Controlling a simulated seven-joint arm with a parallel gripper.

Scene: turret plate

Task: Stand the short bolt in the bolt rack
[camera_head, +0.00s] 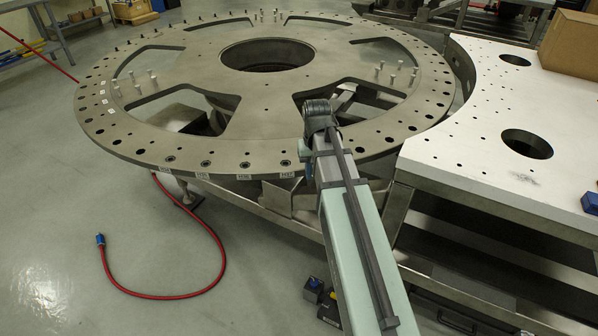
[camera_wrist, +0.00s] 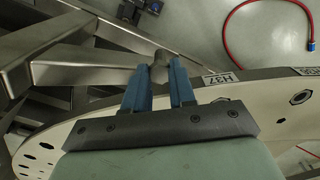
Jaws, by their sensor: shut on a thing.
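In the wrist view my gripper (camera_wrist: 162,72) has two blue fingers closed on a grey, rounded metal piece (camera_wrist: 158,66), which looks like the short bolt. Most of it is hidden between the fingertips. The gripper is by the rim of the turret plate (camera_wrist: 262,72), near the label H37. In the head view my arm reaches to the near edge of the turret plate (camera_head: 240,122), and the bolt is hidden there. I cannot clearly pick out the bolt rack in either view.
Small upright pegs stand in groups on the plate, one at right (camera_head: 395,74) and one at left (camera_head: 148,84). A white table (camera_head: 470,130) with holes, a cardboard box (camera_head: 572,45) and a blue block (camera_head: 590,203) is at right. A red hose (camera_head: 221,250) lies on the floor.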

